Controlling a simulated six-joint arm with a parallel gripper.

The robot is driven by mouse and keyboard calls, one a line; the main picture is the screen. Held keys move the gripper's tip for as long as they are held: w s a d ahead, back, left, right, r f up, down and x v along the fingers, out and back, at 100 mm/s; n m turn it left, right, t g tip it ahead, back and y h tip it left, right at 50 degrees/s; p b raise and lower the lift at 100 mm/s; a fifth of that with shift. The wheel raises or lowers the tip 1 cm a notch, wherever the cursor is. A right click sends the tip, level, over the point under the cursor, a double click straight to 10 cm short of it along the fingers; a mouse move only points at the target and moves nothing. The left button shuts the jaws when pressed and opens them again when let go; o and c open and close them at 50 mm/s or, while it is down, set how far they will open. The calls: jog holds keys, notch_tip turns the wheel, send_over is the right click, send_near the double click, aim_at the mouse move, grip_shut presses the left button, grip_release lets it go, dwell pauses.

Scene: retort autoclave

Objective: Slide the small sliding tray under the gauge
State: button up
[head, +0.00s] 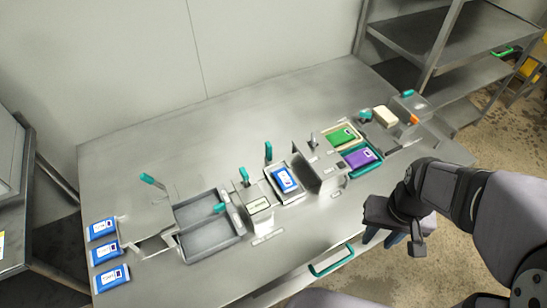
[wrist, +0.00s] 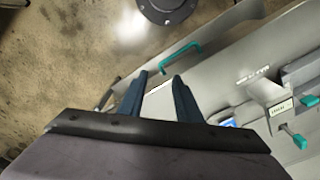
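A small grey tray (head: 297,197) holding a blue-and-white pouch (head: 285,179) sits mid-bench in the head view, with a teal-tipped lever beside its far end. Right of it stands a metal housing with an upright plate (head: 325,172); I cannot tell whether this is the gauge. A labelled block with a teal knob (head: 258,207) stands to the tray's left. My gripper (head: 381,238) is off the bench's front edge, right of the tray and apart from it. In the wrist view my gripper (wrist: 160,88) has its two blue fingers apart with nothing between them.
A larger grey tray (head: 181,241) lies further left, near several blue pouches. Green (head: 341,137) and purple (head: 360,157) pouches lie to the right. A teal handle (head: 331,262) juts from the bench front; it also shows in the wrist view (wrist: 182,53). The back of the bench is clear.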

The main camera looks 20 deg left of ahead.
aim_at(269, 145)
jog(key=w+a+n, duration=0.1)
jog(key=w+a, duration=0.4)
jog(key=w+a+n+t+y+b, duration=0.1)
jog(key=w+a+n, duration=0.1)
jog(key=w+a, duration=0.3)
jog(key=w+a+n, duration=0.1)
jog(key=w+a, duration=0.4)
jog(key=w, duration=0.2)
jog(key=shift+a+n+t, duration=0.15)
jog(key=shift+n+t, duration=0.25)
jog(key=w+a+f+n+t+y+b, duration=0.1)
jog(key=w+a+n, duration=0.15)
jog(key=a, duration=0.65)
jog(key=w+a+n+y, duration=0.1)
jog(key=w+a, duration=0.2)
jog(key=a, duration=0.5)
jog(key=shift+p+x, duration=1.1)
jog(key=shift+x, duration=2.75)
jog(key=shift+w+a, duration=0.1)
grip_shut()
